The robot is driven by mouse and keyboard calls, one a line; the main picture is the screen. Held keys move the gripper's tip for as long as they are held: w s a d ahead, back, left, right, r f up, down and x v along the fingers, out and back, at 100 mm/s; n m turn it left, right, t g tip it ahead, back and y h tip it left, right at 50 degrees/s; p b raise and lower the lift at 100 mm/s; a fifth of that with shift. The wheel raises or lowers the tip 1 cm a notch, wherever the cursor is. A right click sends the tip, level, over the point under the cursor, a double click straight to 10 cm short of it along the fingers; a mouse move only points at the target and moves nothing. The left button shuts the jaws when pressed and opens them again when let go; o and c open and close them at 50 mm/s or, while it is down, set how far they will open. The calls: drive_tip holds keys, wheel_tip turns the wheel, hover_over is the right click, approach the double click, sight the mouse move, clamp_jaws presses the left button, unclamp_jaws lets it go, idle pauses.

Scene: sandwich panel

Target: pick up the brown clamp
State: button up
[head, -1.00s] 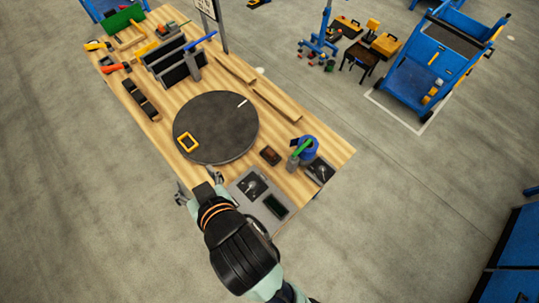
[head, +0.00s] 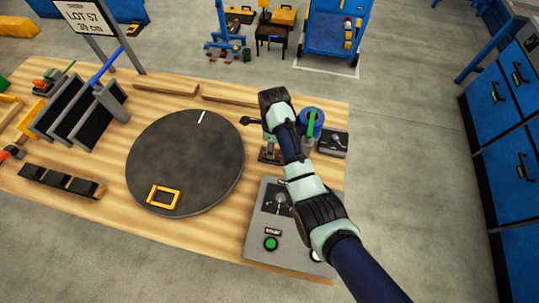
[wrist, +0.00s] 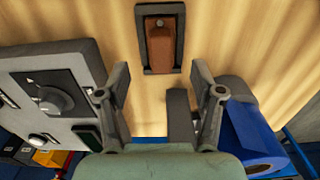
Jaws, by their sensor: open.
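The brown clamp (wrist: 159,48) lies on the wooden bench inside a dark rectangular frame, upright in the wrist view at top centre. My gripper (wrist: 161,82) is open and empty. Its two fingers stand apart below the clamp in that picture, with the clamp roughly centred between their lines and no contact visible. In the head view my gripper (head: 269,145) hangs over the bench's right part, at the clamp's place. My arm and gripper largely hide the clamp there.
A grey control box (head: 262,220) stands in front, near the bench edge. A blue roll (head: 312,120) is close on the right; it also shows in the wrist view (wrist: 250,140). A round dark turntable (head: 185,150) bearing a yellow frame (head: 163,196) is left.

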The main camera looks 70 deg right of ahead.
wheel_tip(320, 180, down, 6)
drive_tip(key=shift+w+r+b, duration=0.15)
drive_tip(key=shift+r+b, duration=0.05)
drive_tip(key=shift+b, duration=0.6)
drive_tip(key=shift+r, duration=0.1)
clamp_jaws()
drive_tip(key=shift+r, duration=0.1)
wheel_tip(320, 180, up, 25)
drive_tip(key=p, duration=1.4)
drive_tip(key=shift+p, duration=0.4)
